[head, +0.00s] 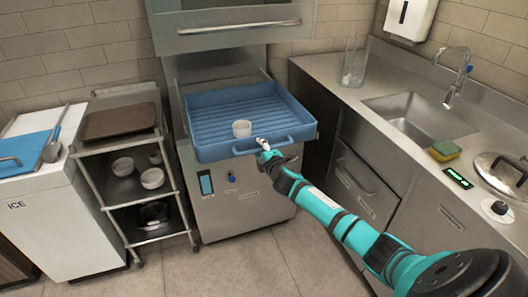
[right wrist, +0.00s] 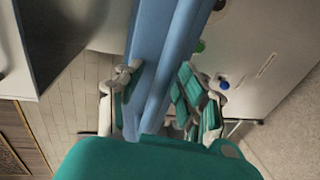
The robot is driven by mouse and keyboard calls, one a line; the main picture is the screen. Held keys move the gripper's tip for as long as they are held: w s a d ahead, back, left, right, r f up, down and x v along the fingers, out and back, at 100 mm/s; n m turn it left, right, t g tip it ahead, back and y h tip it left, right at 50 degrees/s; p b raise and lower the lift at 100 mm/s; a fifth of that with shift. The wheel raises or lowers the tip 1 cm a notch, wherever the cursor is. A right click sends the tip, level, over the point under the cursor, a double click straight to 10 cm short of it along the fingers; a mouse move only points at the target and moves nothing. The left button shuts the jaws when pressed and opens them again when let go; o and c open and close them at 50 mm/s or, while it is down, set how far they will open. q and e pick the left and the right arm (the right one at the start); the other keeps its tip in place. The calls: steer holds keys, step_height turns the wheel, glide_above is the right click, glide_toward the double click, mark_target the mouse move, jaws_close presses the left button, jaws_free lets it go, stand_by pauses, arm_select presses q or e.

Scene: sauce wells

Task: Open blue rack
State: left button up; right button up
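The blue rack (head: 205,150) is a ribbed tray that sticks out from the front of the steel machine. A handle (head: 246,151) runs along its front wall. My right gripper (head: 263,144) is at the right part of the front handle. The exact contact is partly hidden. My left gripper is not in view.
A cart (head: 160,232) with a brown tray (head: 118,121) and white bowls (head: 152,178) stands left of the machine. A counter with a sink (head: 410,117), a sponge (head: 445,150) and a lid (head: 505,178) is on the right. Floor (head: 235,270) in front is clear.

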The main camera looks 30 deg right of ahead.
steer(key=v, duration=1.2)
steer(key=shift+d, duration=0.1)
steer(key=s+a+f+m+g, duration=0.15)
steer(key=s+f, duration=0.35)
steer(key=f, duration=0.7)
steer(key=s+f+m+g+y, duration=0.1)
steer(key=s+f+m+g, duration=0.3)
steer(key=f, duration=0.7)
steer(key=s+f+m+g, duration=0.15)
steer(key=s+f, duration=0.45)
steer(key=f, duration=0.6)
steer(key=s+a+f+m+g+y, duration=0.1)
steer(key=s+a+f, duration=0.3)
steer(key=s, duration=0.7)
steer(key=s+a+f+m+g+y, duration=0.1)
steer(key=s+a+f+m+g, duration=0.2)
steer(key=s+a+f, duration=0.2)
steer(key=s+a+f+m+g, duration=0.1)
steer(key=s+a+f+g, duration=0.2)
steer(key=s+f, duration=0.7)
steer(key=s+a, duration=0.2)
steer(key=s, duration=0.7)
steer(key=shift+a+m+y, duration=0.25)
steer(key=shift+m+y, duration=0.15)
